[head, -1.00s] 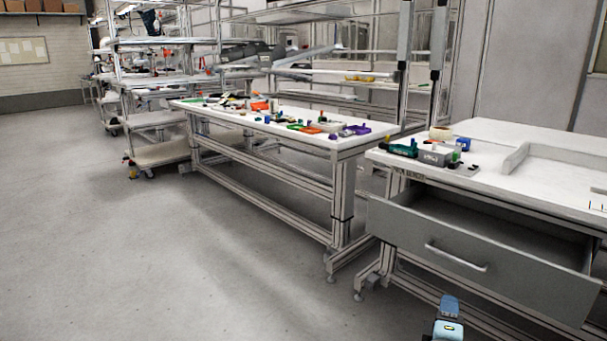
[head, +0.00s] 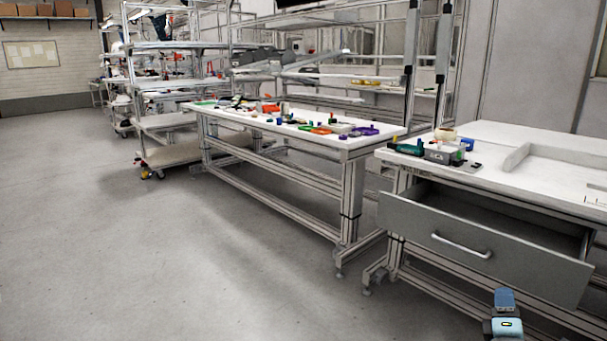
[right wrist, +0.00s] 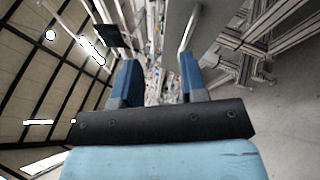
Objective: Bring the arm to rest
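My right gripper (head: 504,300) shows at the bottom right of the head view, in front of and below the open drawer. In the right wrist view my right gripper (right wrist: 160,80) has its two blue fingers apart, with nothing between them. The drawer's handle shows to the right of the fingers in that view, clear of them. My left gripper is not in view.
The grey drawer (head: 480,256) stands pulled out under the right workbench (head: 545,180). A long table (head: 365,142) with several small coloured parts stands at the middle, and shelving racks stand behind it. The floor (head: 190,270) at the left is clear.

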